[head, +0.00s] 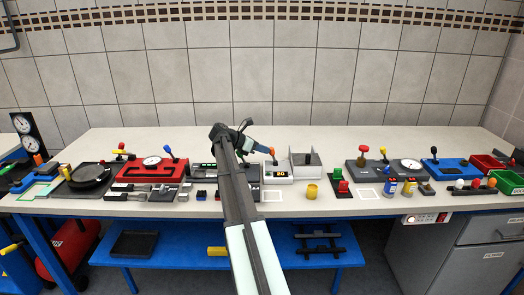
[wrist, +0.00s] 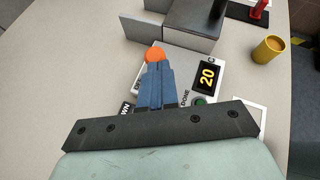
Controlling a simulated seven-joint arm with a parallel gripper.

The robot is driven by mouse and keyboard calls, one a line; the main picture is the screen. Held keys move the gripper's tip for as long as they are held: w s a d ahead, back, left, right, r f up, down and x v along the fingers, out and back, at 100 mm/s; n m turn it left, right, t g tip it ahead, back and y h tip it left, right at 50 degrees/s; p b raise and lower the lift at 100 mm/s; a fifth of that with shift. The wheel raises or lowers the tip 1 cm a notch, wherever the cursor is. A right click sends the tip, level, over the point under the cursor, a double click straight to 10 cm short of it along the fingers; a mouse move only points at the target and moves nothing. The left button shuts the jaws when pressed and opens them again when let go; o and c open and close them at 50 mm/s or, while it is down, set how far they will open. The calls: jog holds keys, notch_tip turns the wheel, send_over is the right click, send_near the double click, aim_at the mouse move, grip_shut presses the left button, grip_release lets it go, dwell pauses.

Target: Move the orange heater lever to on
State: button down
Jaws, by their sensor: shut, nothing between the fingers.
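The heater (head: 278,178) is a small pale box in the middle of the bench, with a dark display. I cannot tell whether the fingertips touch the knob. The lever's stem is hidden by the fingers.
A grey open-topped box (head: 306,165) stands right beside the heater. A yellow cup (head: 312,191) stands in front of it to the right. A red unit with a gauge (head: 151,170) is at left. Bare bench lies behind the row.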

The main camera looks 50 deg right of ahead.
jog(key=shift+s+d+r, duration=0.1)
jog(key=s+d+r, duration=0.1)
jog(key=s+d, duration=0.3)
jog(key=shift+s+d+r, duration=0.15)
jog(key=shift+r, duration=0.1)
dwell(0.5)
dwell(0.4)
jog(key=shift+r, duration=0.1)
